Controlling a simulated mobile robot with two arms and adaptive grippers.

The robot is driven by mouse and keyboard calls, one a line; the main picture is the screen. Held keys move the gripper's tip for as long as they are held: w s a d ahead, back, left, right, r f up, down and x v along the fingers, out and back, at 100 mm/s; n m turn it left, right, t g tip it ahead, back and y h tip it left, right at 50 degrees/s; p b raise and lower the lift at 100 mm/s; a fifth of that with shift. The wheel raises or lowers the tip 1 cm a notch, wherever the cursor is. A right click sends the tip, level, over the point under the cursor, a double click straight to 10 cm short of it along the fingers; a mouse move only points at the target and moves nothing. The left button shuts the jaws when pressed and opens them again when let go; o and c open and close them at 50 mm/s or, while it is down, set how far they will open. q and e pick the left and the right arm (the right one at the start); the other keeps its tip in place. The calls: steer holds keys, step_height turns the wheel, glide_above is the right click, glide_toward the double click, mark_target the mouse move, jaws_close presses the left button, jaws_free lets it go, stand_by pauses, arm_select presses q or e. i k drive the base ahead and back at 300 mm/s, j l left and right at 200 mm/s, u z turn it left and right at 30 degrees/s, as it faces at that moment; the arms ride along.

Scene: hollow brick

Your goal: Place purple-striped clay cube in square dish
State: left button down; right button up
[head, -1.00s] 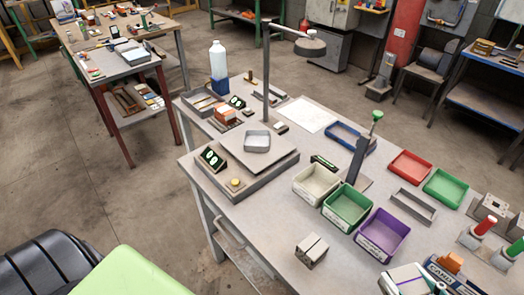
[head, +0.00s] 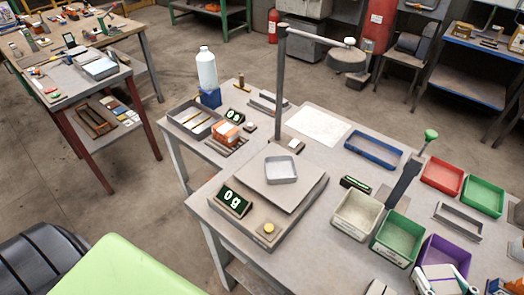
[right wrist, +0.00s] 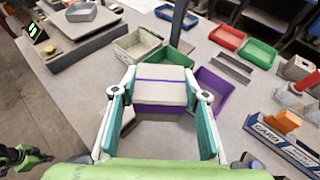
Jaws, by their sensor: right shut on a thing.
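The clay cube (right wrist: 160,92) is pale grey with a purple stripe, seen in the right wrist view. My right gripper (right wrist: 160,84) is shut on it, with one teal-padded finger on each side. In the head view my right gripper (head: 442,278) shows at the bottom right edge, in front of the purple bin; the cube is not clear there. The square dish (head: 281,169) is small, grey and low-walled, and looks empty. It sits on the scale's plate, left of and beyond my right gripper. It also shows in the right wrist view (right wrist: 81,13).
The scale (head: 262,215) has a lit display reading 0g. White (head: 357,214), green (head: 397,238) and purple (head: 445,256) bins stand between scale and gripper. A lamp post (head: 281,85) rises behind the dish, and a dark upright post (head: 405,182) stands behind the bins.

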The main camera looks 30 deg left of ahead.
mark_target(280, 171)
steer(key=j+z, duration=0.45)
steer(key=j, duration=2.1)
